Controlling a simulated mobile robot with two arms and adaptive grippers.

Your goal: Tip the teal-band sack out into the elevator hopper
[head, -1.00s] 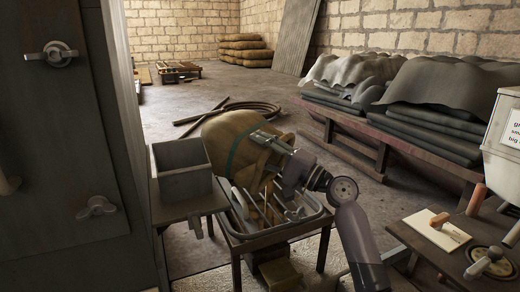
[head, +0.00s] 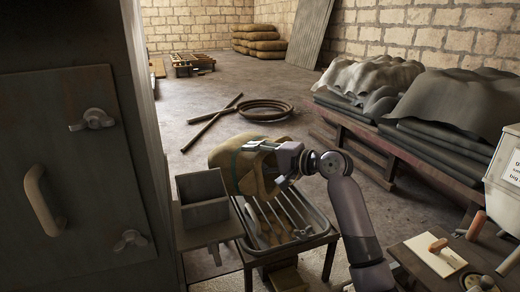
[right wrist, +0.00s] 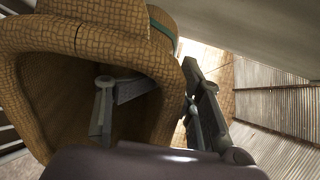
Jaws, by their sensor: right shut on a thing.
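The tan sack (head: 228,172) with a teal band (head: 256,146) is tilted over the far side of a low barred tray (head: 329,228). My right gripper (head: 291,168) is shut on it from the right. In the right wrist view the sack (right wrist: 90,40) has its open mouth towards the camera; one finger is inside the mouth and the other outside the cloth. The inside is dark, so I cannot tell how full it is. A grey open-topped box (head: 203,212) stands left of the tray. I cannot tell which of these is the elevator hopper. My left gripper is out of view.
A tall dark cabinet (head: 75,200) with handles fills the left. Benches with draped grey sheets (head: 440,108) stand at the right. A small table (head: 425,275) with tools is at front right.

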